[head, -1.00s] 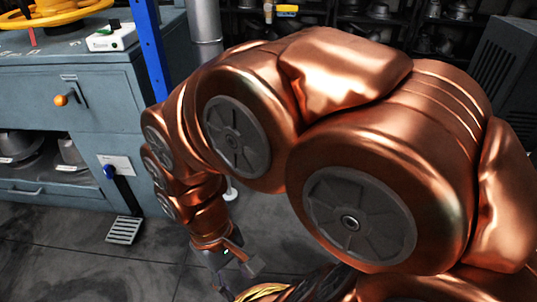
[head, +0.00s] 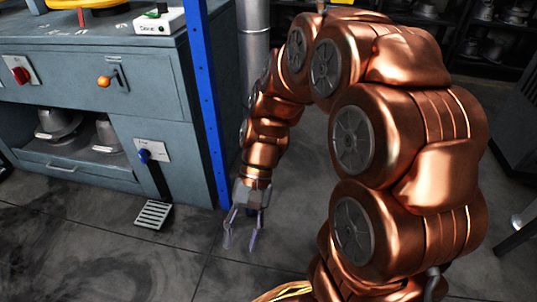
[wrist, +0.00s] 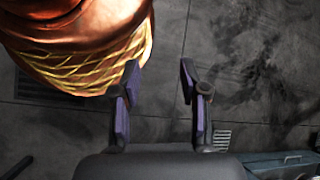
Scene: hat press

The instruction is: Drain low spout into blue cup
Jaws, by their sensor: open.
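My gripper (head: 240,238) is open and empty, pointing down above bare floor in the head view. In the wrist view its two fingers (wrist: 160,72) stand apart with only floor between them. A blue knob (head: 145,156) sits on a white plate low on the grey cabinet, left of my gripper and apart from it. A dark strip or pipe runs from near the knob down toward a slotted floor grate (head: 153,214). I cannot make out a spout opening. I see no blue cup in either view.
The grey machine cabinet (head: 80,95) has an orange knob (head: 103,82), a red switch (head: 20,75) and an open shelf with metal forms. A blue post (head: 209,100) stands between cabinet and arm. The grate also shows in the wrist view (wrist: 222,140). Floor around my gripper is clear.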

